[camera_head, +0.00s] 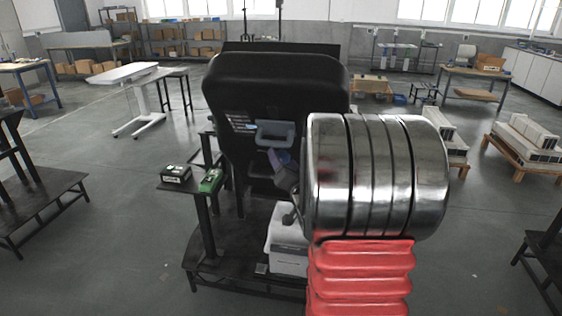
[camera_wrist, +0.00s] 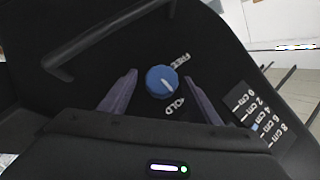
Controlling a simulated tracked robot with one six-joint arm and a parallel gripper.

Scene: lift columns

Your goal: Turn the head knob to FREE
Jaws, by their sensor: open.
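The blue round head knob (camera_wrist: 161,82) sits on a black panel in the wrist view. Its white pointer line slants down and right, toward the HOLD label (camera_wrist: 175,106), whose first letter is hard to read. The FREE label (camera_wrist: 181,61) is up and right of the knob. My gripper (camera_wrist: 160,75) is open, with one dark finger left of the knob and one right of it. Gaps show between both fingers and the knob. In the head view the knob is not visible, and my arm covers part of the black lift column (camera_head: 275,75).
A printed cm scale (camera_wrist: 258,118) lies right of the knob and a raised black bar (camera_wrist: 105,45) at upper left. A small stand (camera_head: 190,184) with a black and a green box is left of the column. Open grey floor lies left of it.

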